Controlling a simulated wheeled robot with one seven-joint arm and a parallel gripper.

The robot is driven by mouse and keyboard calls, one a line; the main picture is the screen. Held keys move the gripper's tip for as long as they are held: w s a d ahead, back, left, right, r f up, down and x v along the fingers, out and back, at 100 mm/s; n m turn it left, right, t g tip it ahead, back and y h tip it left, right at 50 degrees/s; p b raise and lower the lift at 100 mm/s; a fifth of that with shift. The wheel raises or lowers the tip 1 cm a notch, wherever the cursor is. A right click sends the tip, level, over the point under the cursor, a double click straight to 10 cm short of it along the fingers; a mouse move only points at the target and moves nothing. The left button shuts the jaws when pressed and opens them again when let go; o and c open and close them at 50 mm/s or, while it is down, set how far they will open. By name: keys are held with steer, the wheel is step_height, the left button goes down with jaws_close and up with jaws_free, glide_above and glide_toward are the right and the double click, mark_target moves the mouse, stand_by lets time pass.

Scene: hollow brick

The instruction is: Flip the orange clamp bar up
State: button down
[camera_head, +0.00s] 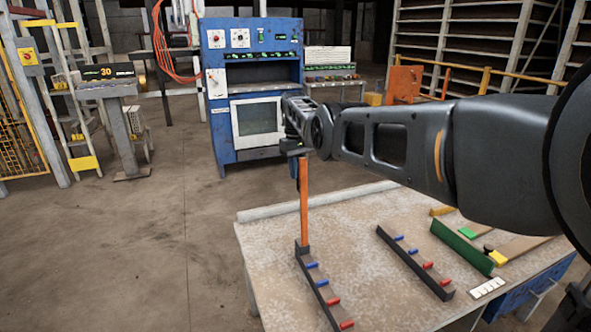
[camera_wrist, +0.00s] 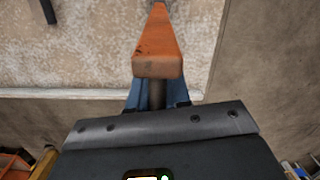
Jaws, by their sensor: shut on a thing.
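The orange clamp bar (camera_head: 304,208) stands close to upright at the far left corner of the worktable. Its lower end meets the far end of a black rail (camera_head: 318,282) with blue and red pegs. My gripper (camera_head: 296,170) is at the bar's upper end and is shut on it. In the wrist view the bar (camera_wrist: 157,42) runs away from the gripper (camera_wrist: 157,100), with its blunt end facing the camera. A dark round stem shows between the blue fingers. The exact contact of the fingertips is partly hidden.
The worktable (camera_head: 270,262) also bears a second black rail (camera_head: 415,262) with pegs, a green bar (camera_head: 462,247) and small coloured blocks at the right. A blue cabinet machine (camera_head: 254,90) stands behind. The floor to the left is open.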

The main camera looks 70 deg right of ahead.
steer(key=shift+s+d+r, duration=0.1)
steer(key=shift+d+r, duration=0.1)
steer(key=shift+d, duration=0.15)
steer(key=c, duration=1.4)
jaws_free()
steer(key=shift+d+f, duration=0.1)
steer(key=shift+o, duration=1.2)
step_height(320, 180, up, 8)
steer(key=shift+w+d+f+b, duration=0.15)
steer(key=shift+w+b, duration=0.15)
steer(key=shift+d, duration=0.1)
